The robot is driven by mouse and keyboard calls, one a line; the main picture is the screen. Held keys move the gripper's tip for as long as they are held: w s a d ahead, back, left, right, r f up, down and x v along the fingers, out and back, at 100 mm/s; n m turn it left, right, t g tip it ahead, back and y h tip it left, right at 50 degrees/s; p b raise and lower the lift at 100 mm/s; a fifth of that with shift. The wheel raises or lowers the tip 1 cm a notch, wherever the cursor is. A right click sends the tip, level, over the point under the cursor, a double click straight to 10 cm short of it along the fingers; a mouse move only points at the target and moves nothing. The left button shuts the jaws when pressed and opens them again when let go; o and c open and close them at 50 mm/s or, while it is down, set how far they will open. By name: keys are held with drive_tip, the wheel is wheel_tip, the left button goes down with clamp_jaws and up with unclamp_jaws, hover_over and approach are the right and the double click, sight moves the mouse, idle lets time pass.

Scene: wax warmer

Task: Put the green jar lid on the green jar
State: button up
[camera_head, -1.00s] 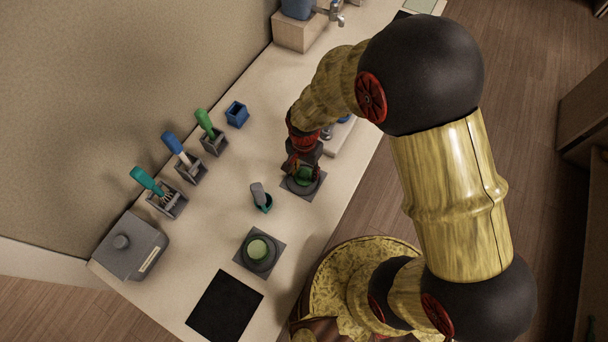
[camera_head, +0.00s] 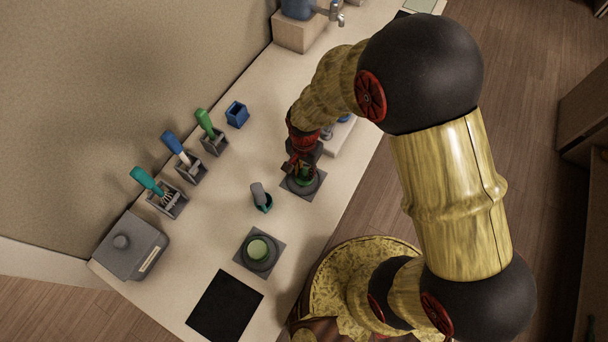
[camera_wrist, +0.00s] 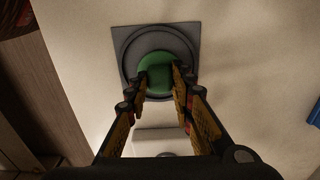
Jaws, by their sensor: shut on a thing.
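A green round piece, which I take for the green jar lid (camera_wrist: 154,62), sits in a dark grey round holder (camera_wrist: 126,42) on a square pad. It also shows in the head view (camera_head: 304,181), partly hidden by my gripper (camera_head: 301,172). My gripper (camera_wrist: 160,86) points down with its fingers closed on the green piece, still at the holder. A pale green round top in a dark ring, probably the green jar (camera_head: 258,249), stands on another square pad nearer the counter's front end. My gripper is well away from it.
A small teal container with a grey-handled tool (camera_head: 259,195) stands between the two pads. Along the wall are tool holders with teal (camera_head: 147,181), blue (camera_head: 172,142) and green handles (camera_head: 203,119). A grey box (camera_head: 130,247) and black mat (camera_head: 224,305) lie at the near end.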

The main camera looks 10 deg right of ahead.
sight(304, 172)
clamp_jaws()
drive_tip(key=shift+r+p, duration=0.35)
drive_tip(key=shift+r, duration=0.05)
idle(0.6)
drive_tip(key=shift+r+p, duration=1.2)
drive_tip(key=shift+r, duration=0.5)
